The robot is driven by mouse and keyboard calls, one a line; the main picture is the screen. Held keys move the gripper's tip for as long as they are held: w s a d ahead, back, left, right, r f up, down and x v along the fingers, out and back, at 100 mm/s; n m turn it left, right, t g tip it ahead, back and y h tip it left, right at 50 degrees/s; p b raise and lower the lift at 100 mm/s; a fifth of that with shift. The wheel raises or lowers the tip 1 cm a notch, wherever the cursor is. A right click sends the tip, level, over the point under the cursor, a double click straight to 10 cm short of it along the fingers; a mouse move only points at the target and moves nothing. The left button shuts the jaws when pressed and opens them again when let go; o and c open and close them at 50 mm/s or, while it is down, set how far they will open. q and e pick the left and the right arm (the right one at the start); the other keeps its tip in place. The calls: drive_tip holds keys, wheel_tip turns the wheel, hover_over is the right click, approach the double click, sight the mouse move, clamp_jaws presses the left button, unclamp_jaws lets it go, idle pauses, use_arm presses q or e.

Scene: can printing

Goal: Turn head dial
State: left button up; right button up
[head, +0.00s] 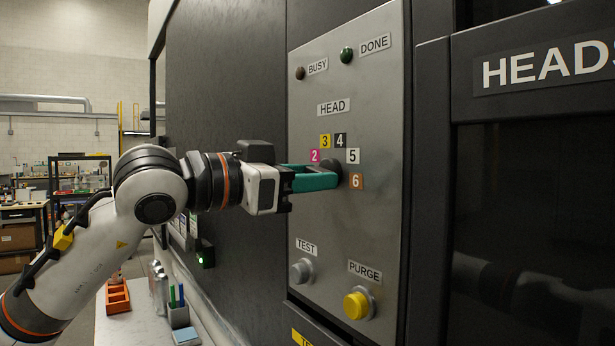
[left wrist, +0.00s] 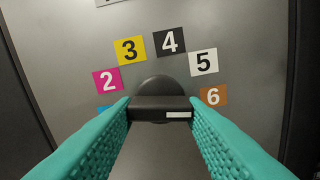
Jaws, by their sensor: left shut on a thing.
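The head dial (head: 333,167) is a dark round knob on the grey control panel, under the HEAD label (head: 333,107). In the left wrist view the dial (left wrist: 158,87) has a raised bar lying level, with a white mark at its right end, on the side of the orange 6 (left wrist: 213,95). My left gripper (head: 326,179) has teal fingers and is shut on this bar, one finger at each end, as the left wrist view (left wrist: 160,112) shows. Labels 2 to 6 arc around the dial; a blue label at lower left is mostly hidden by a finger.
A grey TEST button (head: 301,271) and a yellow PURGE button (head: 357,304) stick out below the dial. A bench (head: 140,325) with an orange tray (head: 118,297) stands at lower left.

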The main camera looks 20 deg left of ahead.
use_arm(q)
drive_tip(key=o, duration=1)
drive_tip(key=shift+f, duration=0.1)
drive_tip(key=shift+s+a, duration=0.1)
drive_tip(key=b+v, duration=0.3)
drive_tip(key=v, duration=0.8)
drive_tip(key=shift+s+a, duration=0.3)
